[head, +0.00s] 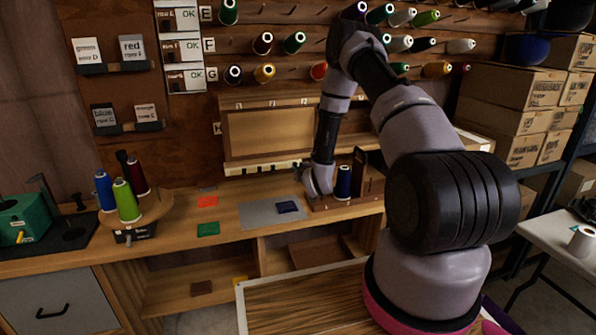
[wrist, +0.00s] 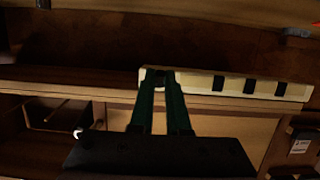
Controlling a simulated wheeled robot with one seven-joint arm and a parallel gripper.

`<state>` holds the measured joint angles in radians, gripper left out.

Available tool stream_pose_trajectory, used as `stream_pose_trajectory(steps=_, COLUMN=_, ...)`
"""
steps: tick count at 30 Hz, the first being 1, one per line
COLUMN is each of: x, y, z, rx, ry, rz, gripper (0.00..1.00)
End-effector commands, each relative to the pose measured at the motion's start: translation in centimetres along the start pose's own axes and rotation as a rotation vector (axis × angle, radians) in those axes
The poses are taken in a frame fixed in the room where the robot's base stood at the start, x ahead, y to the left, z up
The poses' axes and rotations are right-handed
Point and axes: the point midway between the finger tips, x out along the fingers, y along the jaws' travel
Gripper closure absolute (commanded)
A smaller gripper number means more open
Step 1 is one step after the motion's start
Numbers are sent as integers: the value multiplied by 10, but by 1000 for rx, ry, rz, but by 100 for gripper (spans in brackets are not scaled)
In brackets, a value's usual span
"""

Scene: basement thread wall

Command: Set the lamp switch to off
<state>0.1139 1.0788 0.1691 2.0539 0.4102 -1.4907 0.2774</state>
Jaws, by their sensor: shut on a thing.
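A pale switch strip (head: 262,168) with several small black switches runs along the front of the wooden shelf under the back panel. It also shows in the wrist view (wrist: 200,82), where three black switches (wrist: 249,86) stand clear to the right of my fingers. My gripper (wrist: 160,78) is at the strip's left end there, its two dark green fingers close together around a small black switch that they partly hide. In the head view my gripper (head: 304,170) is at the strip's right end. I cannot read which switch is the lamp's, nor its setting.
A dark blue spool (head: 343,182) stands in a wooden rack right beside my gripper. A grey mat (head: 262,215) and coloured patches lie on the bench. A round stand (head: 150,212) with several spools is at the left. Pegs with spools fill the wall above.

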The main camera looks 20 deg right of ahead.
Motion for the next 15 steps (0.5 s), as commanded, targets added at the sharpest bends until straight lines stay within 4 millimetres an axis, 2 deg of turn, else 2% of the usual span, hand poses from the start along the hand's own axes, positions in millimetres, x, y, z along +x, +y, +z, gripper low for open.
stream_pose_trajectory(steps=1, x=0, y=0, z=2, rx=1, ry=-4, rz=0, gripper=100)
stream_pose_trajectory(steps=2, x=0, y=0, z=2, rx=1, ry=-4, rz=0, gripper=78)
stream_pose_trajectory(steps=3, x=0, y=0, z=2, rx=1, ry=-4, rz=0, gripper=63)
stream_pose_trajectory(steps=4, x=0, y=0, z=2, rx=1, ry=-4, rz=0, gripper=55)
stream_pose_trajectory(steps=15, x=-4, y=0, z=1, rx=1, ry=-3, rz=0, gripper=55)
